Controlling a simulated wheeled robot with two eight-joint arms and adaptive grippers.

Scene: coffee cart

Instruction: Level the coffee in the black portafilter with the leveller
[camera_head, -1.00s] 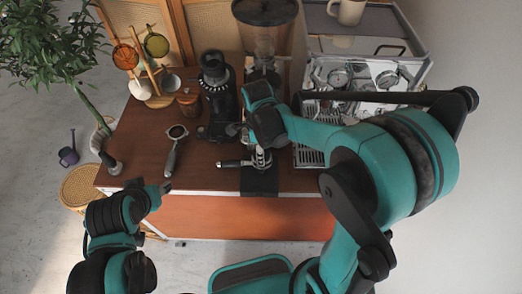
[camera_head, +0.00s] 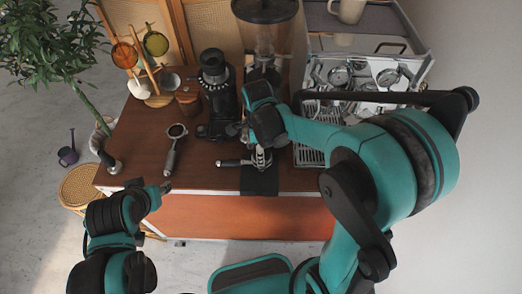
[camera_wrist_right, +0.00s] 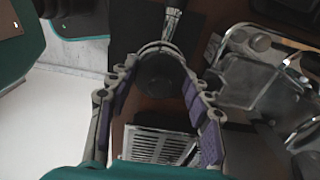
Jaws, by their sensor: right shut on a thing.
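The black portafilter (camera_head: 229,163) lies on a black mat (camera_head: 259,182) near the counter's front edge, its handle pointing left. My right gripper (camera_head: 247,133) is over its basket. In the right wrist view, my right gripper (camera_wrist_right: 160,88) is shut on the leveller (camera_wrist_right: 160,72), a dark round piece between the fingers. The leveller sits at the portafilter's metal rim; the coffee under it is hidden, and I cannot tell how deep it sits. My left gripper (camera_head: 165,187) hangs by the counter's front left edge, away from the portafilter; its jaws are too small to read.
A second portafilter (camera_head: 174,146) lies left on the counter. The espresso machine's drip grate (camera_head: 308,156) is close on the right.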

